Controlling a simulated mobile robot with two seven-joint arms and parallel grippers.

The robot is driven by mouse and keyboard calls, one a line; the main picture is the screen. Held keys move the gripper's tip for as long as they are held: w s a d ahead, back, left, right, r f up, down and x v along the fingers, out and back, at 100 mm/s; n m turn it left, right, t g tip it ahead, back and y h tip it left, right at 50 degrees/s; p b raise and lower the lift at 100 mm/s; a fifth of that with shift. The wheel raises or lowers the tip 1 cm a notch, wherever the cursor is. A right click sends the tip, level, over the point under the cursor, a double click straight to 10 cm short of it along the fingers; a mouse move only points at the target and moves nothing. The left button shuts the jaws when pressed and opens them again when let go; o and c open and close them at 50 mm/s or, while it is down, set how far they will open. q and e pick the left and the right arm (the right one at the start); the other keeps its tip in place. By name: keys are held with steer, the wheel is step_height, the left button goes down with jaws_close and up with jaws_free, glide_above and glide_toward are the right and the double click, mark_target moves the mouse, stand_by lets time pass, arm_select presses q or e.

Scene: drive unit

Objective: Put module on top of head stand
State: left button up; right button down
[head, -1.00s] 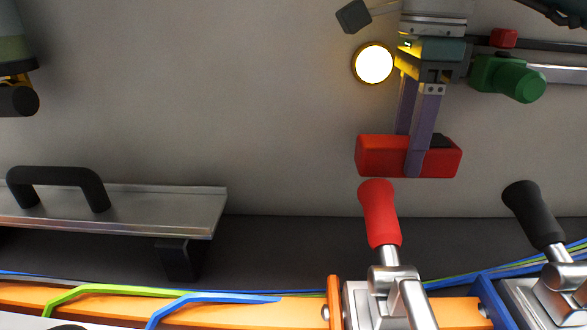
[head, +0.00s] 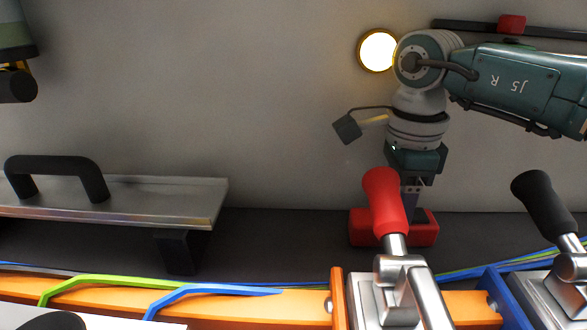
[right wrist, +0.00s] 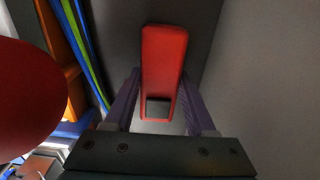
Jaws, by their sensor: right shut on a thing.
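A red block (head: 425,235), which I take to be the module, is low against the back wall, partly hidden behind a red-handled lever. It also shows in the right wrist view (right wrist: 164,55), long and red with a dark patch at its near end. My right gripper (head: 411,207) points down from above and is shut on it; its purple-grey fingers (right wrist: 160,103) flank the block. The block is in front of a dark ledge (head: 285,240); I cannot tell whether they touch. Nothing is clearly recognisable as the head stand. My left gripper does not show.
The red-handled lever (head: 384,203) and a black-handled lever (head: 537,208) stand in front. A metal plate with a black handle (head: 57,170) is at left. Blue and green cables (head: 215,290) run along an orange beam. A round lamp (head: 378,51) glows on the wall.

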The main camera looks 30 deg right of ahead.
steer(key=shift+f, duration=0.1)
steer(key=shift+c, duration=1.1)
jaws_free()
steer(key=shift+r, duration=0.35)
step_height(320, 180, up, 12)
steer(key=p, duration=0.1)
steer(key=shift+f, duration=0.2)
